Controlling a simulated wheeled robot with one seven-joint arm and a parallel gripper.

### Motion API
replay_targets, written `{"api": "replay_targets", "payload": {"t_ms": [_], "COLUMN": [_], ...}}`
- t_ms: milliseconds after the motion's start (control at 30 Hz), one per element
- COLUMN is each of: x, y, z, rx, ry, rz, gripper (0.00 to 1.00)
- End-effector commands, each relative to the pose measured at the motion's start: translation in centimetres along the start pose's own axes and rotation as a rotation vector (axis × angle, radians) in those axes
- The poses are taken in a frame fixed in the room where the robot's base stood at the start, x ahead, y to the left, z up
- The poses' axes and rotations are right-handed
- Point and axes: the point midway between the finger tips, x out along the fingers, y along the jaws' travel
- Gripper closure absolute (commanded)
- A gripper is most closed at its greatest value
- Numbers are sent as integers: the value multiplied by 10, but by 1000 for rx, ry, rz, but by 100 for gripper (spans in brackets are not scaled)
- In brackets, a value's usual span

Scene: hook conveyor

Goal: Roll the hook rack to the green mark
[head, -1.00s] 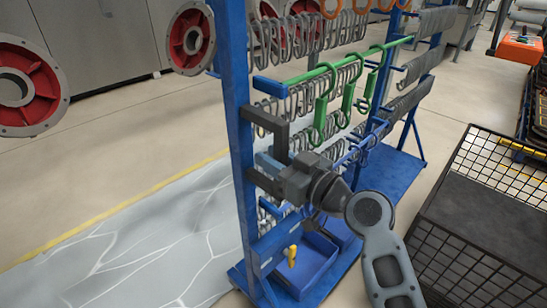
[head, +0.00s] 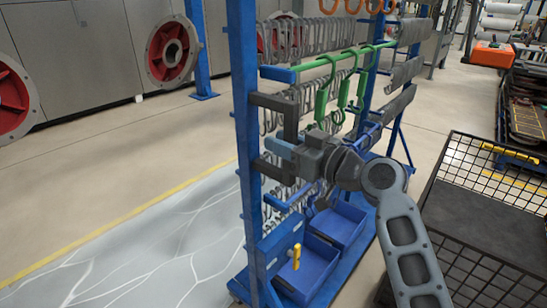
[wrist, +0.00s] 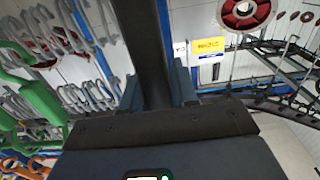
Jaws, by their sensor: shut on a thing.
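The hook rack is a blue frame with a tall near post (head: 245,130). Rows of grey hooks (head: 305,38) and a few green hooks (head: 342,97) hang on it. A dark bracket-shaped handle (head: 291,116) sticks out from the near post. My gripper (head: 284,150) is shut on the handle's lower part. In the wrist view, the handle's dark bar (wrist: 150,50) stands between my gripper's two fingers (wrist: 157,92). Green hooks (wrist: 38,100) hang at the left of that view. I cannot see a green mark on the floor.
A black wire-mesh crate (head: 470,262) stands close on the right. Blue bins (head: 312,272) sit on the rack's base. A yellow floor line (head: 130,215) borders a pale cracked patch (head: 120,260) at left. Red wheels (head: 172,52) and grey cabinets stand behind. Floor beyond the line is clear.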

Motion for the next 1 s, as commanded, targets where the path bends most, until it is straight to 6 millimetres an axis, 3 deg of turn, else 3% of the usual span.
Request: {"api": "replay_targets", "payload": {"t_ms": [200, 600, 633, 833, 1000], "x": [-1, -1, -1, -1, -1], "y": [16, 18, 18, 17, 17], "z": [1, 0, 0, 0, 0], "rx": [-1, 1, 1, 0, 0], "ry": [1, -1, -1, 0, 0], "rz": [3, 1, 1, 0, 0], "gripper": [100, 100, 71, 52, 51]}}
